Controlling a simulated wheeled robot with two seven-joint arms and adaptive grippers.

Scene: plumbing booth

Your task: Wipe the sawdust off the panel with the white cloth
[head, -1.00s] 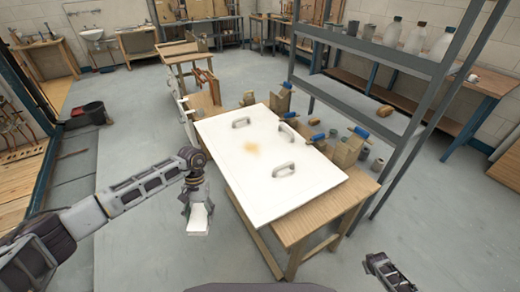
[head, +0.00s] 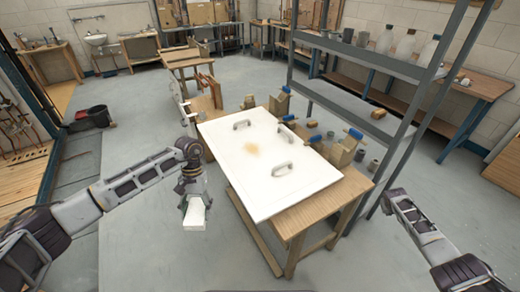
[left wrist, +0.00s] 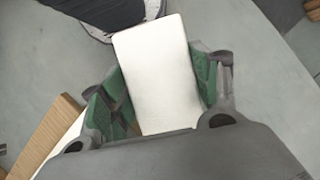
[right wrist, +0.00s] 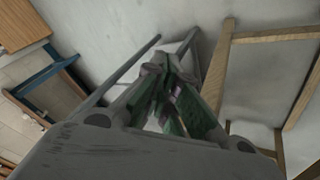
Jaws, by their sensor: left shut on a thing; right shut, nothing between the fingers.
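The white panel (head: 265,185) with several grey handles lies on a wooden workbench (head: 310,222). A tan patch of sawdust (head: 252,149) lies on the panel, left of its middle. My left gripper (head: 194,205) hangs beside the panel's left edge, off the bench. It is shut on the white cloth (left wrist: 158,75), which shows as a flat white block between the green finger pads in the left wrist view. My right gripper (right wrist: 177,100) is shut and empty in the right wrist view. In the head view my right arm comes in at the lower right, clear of the bench.
Wooden blocks and blue-handled tools (head: 345,148) stand along the panel's far right side. A grey metal shelf rack (head: 370,120) rises just right of the bench. The floor left of the bench is open.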

